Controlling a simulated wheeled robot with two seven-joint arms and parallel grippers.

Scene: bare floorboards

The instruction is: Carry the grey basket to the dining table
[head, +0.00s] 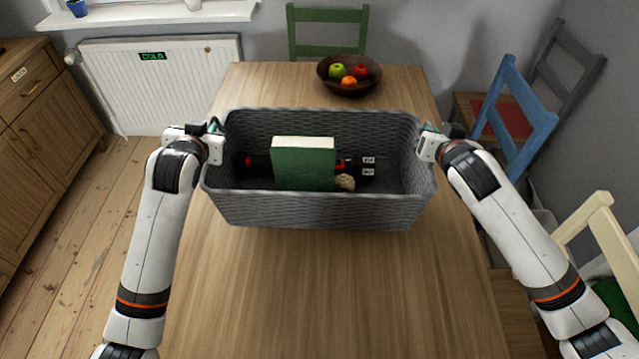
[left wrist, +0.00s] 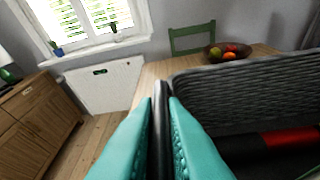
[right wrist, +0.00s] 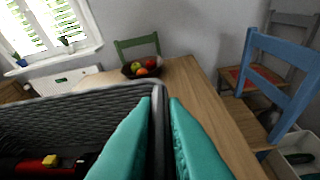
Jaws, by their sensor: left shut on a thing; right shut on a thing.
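The grey woven basket (head: 320,210) is level over the wooden dining table (head: 330,290); I cannot tell whether its base touches the top. It holds a green book (head: 303,165), a dark object with red parts (head: 258,162) and a small beige lump (head: 344,182). My left gripper (head: 216,130) is shut on the basket's left rim; its teal fingers (left wrist: 160,110) pinch the rim in the left wrist view. My right gripper (head: 426,130) is shut on the right rim, with its teal fingers (right wrist: 160,110) showing in the right wrist view.
A brown fruit bowl (head: 349,88) stands at the table's far end, behind the basket. A green chair (head: 328,35) is behind the table; a blue chair (head: 520,105) and a cream chair (head: 610,235) are at right. A wooden cabinet (head: 40,140) and a radiator (head: 160,80) are at left.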

